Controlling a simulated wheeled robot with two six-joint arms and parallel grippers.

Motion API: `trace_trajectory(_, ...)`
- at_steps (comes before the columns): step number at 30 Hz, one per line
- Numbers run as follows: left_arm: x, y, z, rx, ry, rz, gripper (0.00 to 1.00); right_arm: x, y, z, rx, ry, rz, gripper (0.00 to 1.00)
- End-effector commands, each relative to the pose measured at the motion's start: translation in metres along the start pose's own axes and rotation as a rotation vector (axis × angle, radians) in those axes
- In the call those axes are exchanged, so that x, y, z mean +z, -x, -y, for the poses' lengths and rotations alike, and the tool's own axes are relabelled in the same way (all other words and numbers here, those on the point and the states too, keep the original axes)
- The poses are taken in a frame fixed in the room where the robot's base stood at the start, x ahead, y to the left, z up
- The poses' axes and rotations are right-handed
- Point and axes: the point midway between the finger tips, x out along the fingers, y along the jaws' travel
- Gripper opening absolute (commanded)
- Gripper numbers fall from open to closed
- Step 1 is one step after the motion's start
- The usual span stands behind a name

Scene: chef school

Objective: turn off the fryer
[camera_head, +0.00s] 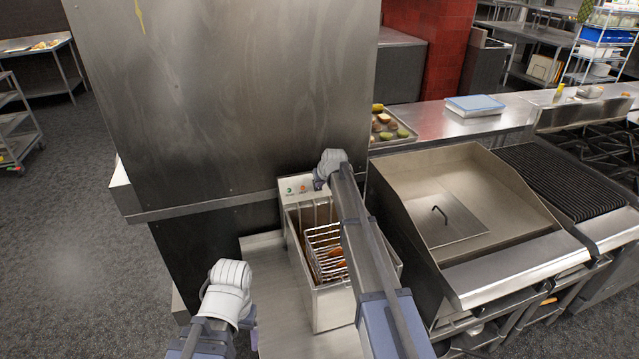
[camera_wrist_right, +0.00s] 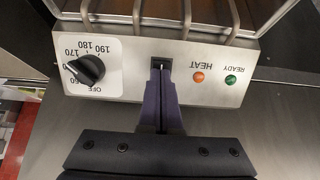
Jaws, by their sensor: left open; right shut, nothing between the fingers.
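The fryer (camera_head: 330,310) stands below the tall steel cabinet, with a wire basket (camera_head: 322,236) holding orange-brown food. Its control panel (camera_head: 292,187) is at the back. In the right wrist view the panel appears upside down, with a black knob (camera_wrist_right: 87,69) on a dial marked OFF to 190, an orange HEAT light (camera_wrist_right: 198,77) and a green READY light (camera_wrist_right: 231,80). My right gripper (camera_wrist_right: 160,68) is shut and empty, its tips at the panel between knob and HEAT light; contact is unclear. My left gripper (camera_head: 254,338) is open, mostly hidden by its wrist, left of the fryer.
A steel griddle (camera_head: 465,190) stands close right of the fryer, with a ribbed grill (camera_head: 560,180) beyond. A tray of vegetables (camera_head: 390,130) lies behind. The tall steel cabinet (camera_head: 225,90) stands behind and left of the fryer. The floor at left is open.

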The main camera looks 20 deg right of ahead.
Motion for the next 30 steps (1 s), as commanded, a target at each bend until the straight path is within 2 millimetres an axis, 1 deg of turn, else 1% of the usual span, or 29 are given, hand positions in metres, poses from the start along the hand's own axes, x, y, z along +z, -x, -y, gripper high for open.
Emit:
trace_trajectory(8,0.0,0.001,0.0,0.0,0.0,0.0,0.77,-0.001,0.001,0.0,0.0,0.0,0.0,0.0)
trace_trajectory(14,0.001,0.012,0.001,0.0,0.0,0.0,0.77,-0.002,0.013,0.002,0.0,0.0,0.0,0.0)
trace_trajectory(20,0.002,0.035,0.003,0.0,-0.001,0.0,0.77,-0.003,0.042,0.008,0.0,0.001,0.0,0.0)
trace_trajectory(30,0.005,0.088,0.008,0.001,0.004,0.0,0.77,-0.018,0.097,0.008,-0.001,0.001,0.0,0.0)
